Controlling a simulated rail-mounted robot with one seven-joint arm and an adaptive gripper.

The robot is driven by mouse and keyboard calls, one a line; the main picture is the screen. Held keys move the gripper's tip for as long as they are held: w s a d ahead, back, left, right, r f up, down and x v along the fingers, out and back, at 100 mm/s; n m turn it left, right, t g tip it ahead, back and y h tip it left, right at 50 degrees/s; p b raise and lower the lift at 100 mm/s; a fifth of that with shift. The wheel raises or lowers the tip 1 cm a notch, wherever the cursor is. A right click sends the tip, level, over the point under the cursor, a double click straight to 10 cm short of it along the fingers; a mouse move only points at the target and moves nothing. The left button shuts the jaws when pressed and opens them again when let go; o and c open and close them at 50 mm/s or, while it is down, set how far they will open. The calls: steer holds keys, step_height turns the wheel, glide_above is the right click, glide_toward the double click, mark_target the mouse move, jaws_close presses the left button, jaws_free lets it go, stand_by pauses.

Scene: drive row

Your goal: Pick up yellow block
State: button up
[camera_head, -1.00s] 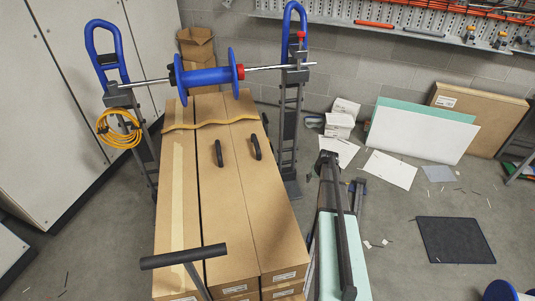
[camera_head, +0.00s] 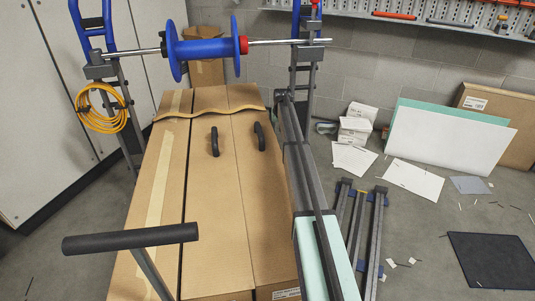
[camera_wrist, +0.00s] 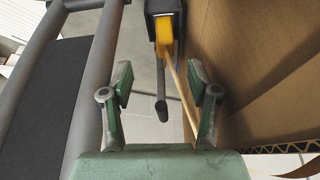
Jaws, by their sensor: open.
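The yellow block (camera_wrist: 164,34) shows in the wrist view at the top centre, against a dark housing (camera_wrist: 166,12). It lies beyond my gripper (camera_wrist: 160,90), roughly in line with the gap between the two green fingers. My gripper is open, with nothing between its fingertips. A thin tan strip (camera_wrist: 181,95) and a dark rod (camera_wrist: 161,95) show below the block and beyond the fingers. I cannot tell whether they touch the block. In the head view I cannot pick out the block or my gripper with certainty.
In the wrist view, a cardboard surface (camera_wrist: 265,70) stands close on the right and grey bars (camera_wrist: 95,80) run along the left. In the head view, long cardboard boxes (camera_head: 218,190) lie beneath a blue spool (camera_head: 205,48). White sheets (camera_head: 413,179) lie on the floor at right.

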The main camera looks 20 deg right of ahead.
steer(key=shift+n, duration=0.3)
steer(key=b+x, duration=0.1)
steer(key=x, duration=0.3)
steer(key=w+b+x, duration=0.1)
steer(key=b+x, duration=0.1)
steer(key=x, duration=0.2)
steer(key=w+r+b+x, duration=0.1)
steer(key=b+x, duration=0.1)
steer(key=x, duration=0.1)
steer(key=shift+w+a+f, duration=0.1)
steer(key=shift+w+f, duration=0.3)
steer(key=shift+f, duration=0.05)
jaws_close()
